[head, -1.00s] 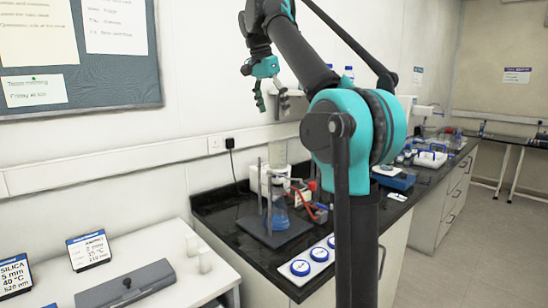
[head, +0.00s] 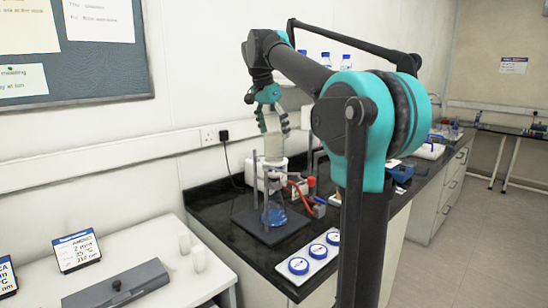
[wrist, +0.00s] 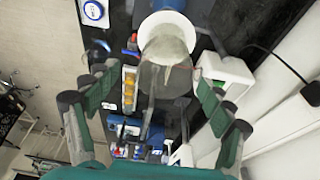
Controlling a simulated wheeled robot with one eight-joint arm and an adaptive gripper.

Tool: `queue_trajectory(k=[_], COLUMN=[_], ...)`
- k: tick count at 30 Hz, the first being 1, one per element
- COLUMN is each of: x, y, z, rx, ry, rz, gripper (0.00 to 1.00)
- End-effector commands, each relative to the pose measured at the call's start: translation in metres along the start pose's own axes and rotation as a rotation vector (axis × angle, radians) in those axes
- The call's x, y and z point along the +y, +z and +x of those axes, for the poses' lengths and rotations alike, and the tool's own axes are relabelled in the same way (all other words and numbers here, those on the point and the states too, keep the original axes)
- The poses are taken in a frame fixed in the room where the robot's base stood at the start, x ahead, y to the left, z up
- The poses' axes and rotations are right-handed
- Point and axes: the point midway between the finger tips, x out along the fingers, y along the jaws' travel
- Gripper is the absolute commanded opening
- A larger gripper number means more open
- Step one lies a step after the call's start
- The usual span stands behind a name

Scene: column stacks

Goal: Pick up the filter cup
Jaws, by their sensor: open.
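The filter cup (head: 274,148) is a clear, greyish cylinder standing upright on top of the filter stand, above a flask (head: 274,215) with blue liquid. My gripper (head: 273,124) hangs over it, fingers pointing down, open, with the fingertips at about the height of the cup's rim. In the wrist view the cup (wrist: 166,50) shows pale and translucent, beyond and between the spread fingers of my gripper (wrist: 152,80). The fingers look apart from the cup; contact cannot be made out clearly. Nothing is held.
Stand rods (head: 255,188) rise beside the cup, and red tubing and a valve (head: 305,188) sit just right. A white tray with blue-lidded dishes (head: 315,254) lies at the bench's front edge. Blue-capped bottles (head: 325,60) stand on a shelf behind. My arm hides part of the bench.

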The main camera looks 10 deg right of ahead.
Motion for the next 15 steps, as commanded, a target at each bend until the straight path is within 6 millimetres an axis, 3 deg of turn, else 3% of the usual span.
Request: queue_trajectory(k=[7,15], x=[-0.002,-0.006], y=[-0.001,-0.001], z=[0.017,0.053], rx=[0.000,0.000], ry=[0.000,0.000], rz=[0.001,0.001], gripper=[0.82,0.82])
